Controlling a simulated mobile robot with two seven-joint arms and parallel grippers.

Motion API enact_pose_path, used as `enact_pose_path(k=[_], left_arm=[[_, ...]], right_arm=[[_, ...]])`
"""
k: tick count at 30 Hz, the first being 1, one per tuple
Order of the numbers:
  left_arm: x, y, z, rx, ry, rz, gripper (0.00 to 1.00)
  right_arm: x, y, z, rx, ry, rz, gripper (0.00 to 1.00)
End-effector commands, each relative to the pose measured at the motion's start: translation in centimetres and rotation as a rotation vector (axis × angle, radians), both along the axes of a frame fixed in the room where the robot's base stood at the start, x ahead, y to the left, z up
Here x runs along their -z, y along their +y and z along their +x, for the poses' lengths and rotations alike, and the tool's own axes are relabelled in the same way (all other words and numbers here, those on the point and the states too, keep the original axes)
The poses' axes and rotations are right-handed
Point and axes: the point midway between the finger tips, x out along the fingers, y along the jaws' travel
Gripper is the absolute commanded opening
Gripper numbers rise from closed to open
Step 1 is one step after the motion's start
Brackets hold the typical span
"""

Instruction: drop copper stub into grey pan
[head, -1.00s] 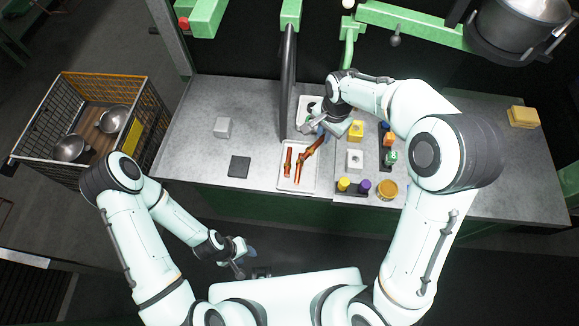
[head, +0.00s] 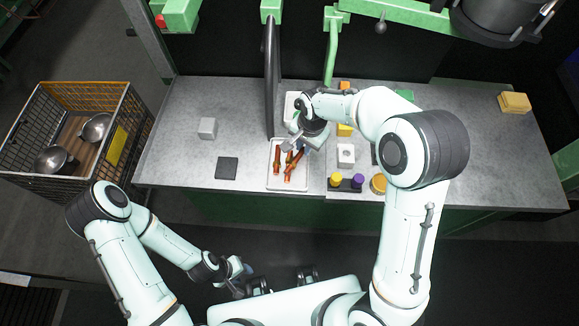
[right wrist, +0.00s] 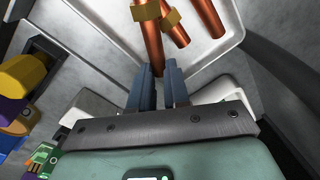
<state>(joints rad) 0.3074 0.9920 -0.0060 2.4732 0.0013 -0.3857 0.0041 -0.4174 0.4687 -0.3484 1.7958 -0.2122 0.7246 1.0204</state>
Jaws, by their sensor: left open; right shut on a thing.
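Copper pieces with brass nuts, one of them at the left (head: 277,160), lie in a white tray (head: 288,188) on the counter. My right gripper (head: 299,147) is low over the tray's back right part. In the right wrist view, its blue fingers (right wrist: 160,82) are shut on the near end of a copper stub (right wrist: 153,48), which slants over the tray. I cannot tell if the stub touches the tray. My left gripper (head: 238,279) is open and empty, low in front of the counter. Two grey metal pans, one at the left (head: 53,159), one behind (head: 96,127), sit in the wire basket.
The wire basket (head: 128,112) stands left of the counter. A dark upright post (head: 270,80) rises behind the tray. Yellow and purple pegs (head: 358,181) and a white block (head: 345,154) stand to the right. A large pot (head: 497,18) hangs upper right. The counter's far right is mostly clear.

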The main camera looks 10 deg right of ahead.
Motion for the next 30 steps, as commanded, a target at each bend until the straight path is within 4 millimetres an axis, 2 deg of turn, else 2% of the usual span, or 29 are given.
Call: enact_pose_path(k=[4, 5, 6, 7, 8, 16, 20, 23, 30], left_arm=[[-0.1, 0.0, 0.1, 0.001, -0.001, 0.0, 0.43], [-0.1, 0.0, 0.1, 0.001, -0.001, 0.0, 0.43], [-0.1, 0.0, 0.1, 0.001, -0.001, 0.0, 0.43], [-0.1, 0.0, 0.1, 0.001, -0.001, 0.0, 0.43], [-0.1, 0.0, 0.1, 0.001, -0.001, 0.0, 0.43], [-0.1, 0.0, 0.1, 0.001, -0.001, 0.0, 0.43], [-0.2, 0.0, 0.1, 0.0, -0.002, 0.0, 0.43], [-0.3, 0.0, 0.2, 0.0, -0.002, 0.0, 0.43], [-0.9, 0.0, 0.6, 0.0, -0.007, 0.0, 0.43]], right_arm=[[-0.1, 0.0, 0.1, 0.0, -0.001, 0.0, 0.0], [-0.1, 0.0, 0.1, 0.0, -0.001, 0.0, 0.19], [-0.2, 0.0, 0.1, 0.0, -0.001, 0.0, 0.32], [-0.2, 0.0, 0.1, 0.0, -0.001, 0.0, 0.42], [-0.2, 0.0, 0.1, 0.0, -0.001, 0.0, 0.46], [-0.2, 0.0, 0.0, 0.0, -0.001, 0.0, 0.46], [-1.1, -0.1, 0.0, 0.0, -0.004, 0.001, 0.46], [-2.7, -0.2, 0.0, 0.0, -0.006, 0.001, 0.46], [-8.3, -0.5, -0.4, 0.0, -0.007, 0.003, 0.46]])
